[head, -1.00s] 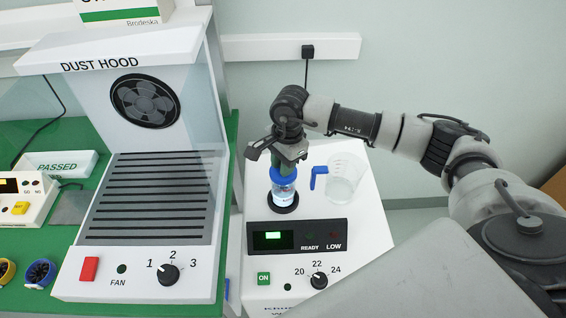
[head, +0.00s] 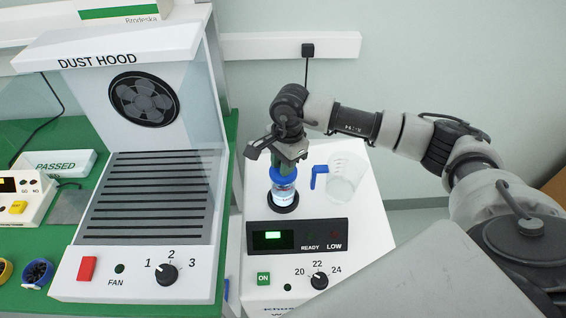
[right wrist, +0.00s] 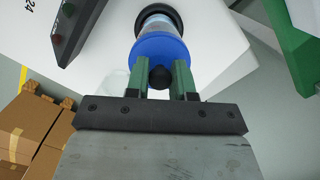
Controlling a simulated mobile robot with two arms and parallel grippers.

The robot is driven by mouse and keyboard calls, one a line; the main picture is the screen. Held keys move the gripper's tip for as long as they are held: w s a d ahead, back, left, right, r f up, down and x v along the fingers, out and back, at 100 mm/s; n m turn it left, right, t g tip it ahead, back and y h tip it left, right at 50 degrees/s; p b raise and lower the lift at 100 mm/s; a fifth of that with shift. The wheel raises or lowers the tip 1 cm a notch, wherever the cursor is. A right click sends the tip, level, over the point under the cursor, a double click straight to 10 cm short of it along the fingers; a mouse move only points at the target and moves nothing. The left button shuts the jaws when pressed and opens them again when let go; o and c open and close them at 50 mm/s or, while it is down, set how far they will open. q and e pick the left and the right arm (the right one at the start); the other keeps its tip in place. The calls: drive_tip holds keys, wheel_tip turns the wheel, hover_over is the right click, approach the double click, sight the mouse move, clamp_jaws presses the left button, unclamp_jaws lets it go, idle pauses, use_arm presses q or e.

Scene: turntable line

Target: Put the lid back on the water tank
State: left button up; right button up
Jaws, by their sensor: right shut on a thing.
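The water tank (head: 284,194) is a clear cylinder standing upright in a black ring on the white machine; it also shows in the right wrist view (right wrist: 157,22). The blue lid (head: 284,173) with a black knob is at the tank's top, lined up with it; in the right wrist view the lid (right wrist: 158,50) covers the tank's mouth. I cannot tell whether it is fully seated. My right gripper (head: 284,160) points down, its green fingers (right wrist: 160,78) shut on the lid's knob. My left gripper is not in view.
A clear measuring jug (head: 346,176) with a blue handle stands just right of the tank on the white machine (head: 340,213). The dust hood (head: 145,210) stands to the left on a green bench. Cardboard boxes (right wrist: 25,130) show at lower left in the right wrist view.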

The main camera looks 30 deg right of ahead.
idle(0.4)
drive_tip(key=o, duration=1)
drive_tip(key=shift+o, duration=0.4)
drive_tip(key=o, duration=0.4)
drive_tip(key=shift+r, duration=0.15)
drive_tip(key=shift+r+p, duration=1.65)
drive_tip(key=shift+r, duration=1.7)
